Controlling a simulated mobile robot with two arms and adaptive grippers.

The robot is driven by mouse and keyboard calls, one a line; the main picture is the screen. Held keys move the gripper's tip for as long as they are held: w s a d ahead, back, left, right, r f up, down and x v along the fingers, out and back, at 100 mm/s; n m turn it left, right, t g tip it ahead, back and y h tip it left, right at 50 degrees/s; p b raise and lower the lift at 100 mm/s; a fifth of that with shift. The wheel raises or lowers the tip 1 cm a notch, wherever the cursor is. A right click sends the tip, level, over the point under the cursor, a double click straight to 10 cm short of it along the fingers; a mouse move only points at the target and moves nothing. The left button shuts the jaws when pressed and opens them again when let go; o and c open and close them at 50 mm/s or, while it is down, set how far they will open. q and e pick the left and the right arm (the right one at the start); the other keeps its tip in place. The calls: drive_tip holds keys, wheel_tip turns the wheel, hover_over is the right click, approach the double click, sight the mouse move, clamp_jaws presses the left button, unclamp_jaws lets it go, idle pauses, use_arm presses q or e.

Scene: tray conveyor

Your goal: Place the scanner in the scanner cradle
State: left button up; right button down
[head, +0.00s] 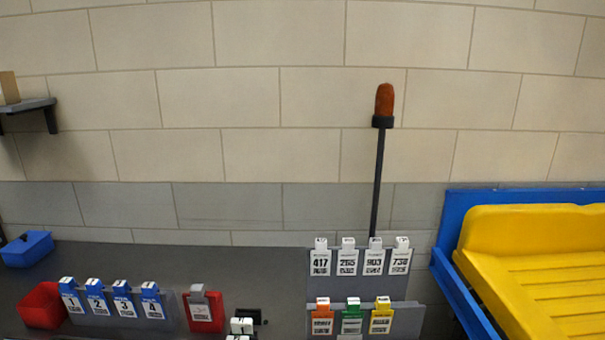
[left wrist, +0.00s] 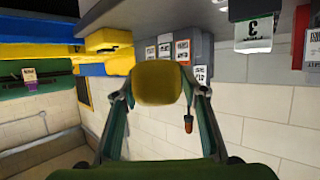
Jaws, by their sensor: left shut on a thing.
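My left gripper (left wrist: 158,98) shows in the left wrist view, shut on a yellow, rounded thing that I take to be the scanner (left wrist: 158,82). Only its blunt yellow end shows between the two fingers; the rest is hidden. It is held up in the air, with the wall and the tag boards beyond it. Neither gripper shows in the head view. I cannot clearly make out the scanner cradle; a small black fixture (head: 258,317) at the bottom edge of the head view may be part of it. My right gripper is in no view.
Numbered blue-topped tags (head: 122,302) stand beside a red bin (head: 41,306). A red card (head: 204,312) and barcode tags (head: 347,261) stand farther right. A dark pole (head: 378,185) rises behind them. A yellow tray (head: 530,260) sits in a blue frame (head: 450,275) at right.

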use_arm(q)
drive_tip(key=s+a+r+m+g+h, duration=0.1)
drive_tip(key=a+r+m+g+h, duration=0.1)
drive_tip(key=a+r, duration=0.8)
drive_tip(key=shift+s+a+m+h, duration=0.2)
drive_tip(key=shift+a+m+h, duration=0.15)
drive_tip(key=shift+a, duration=0.45)
drive_tip(key=shift+f, duration=0.1)
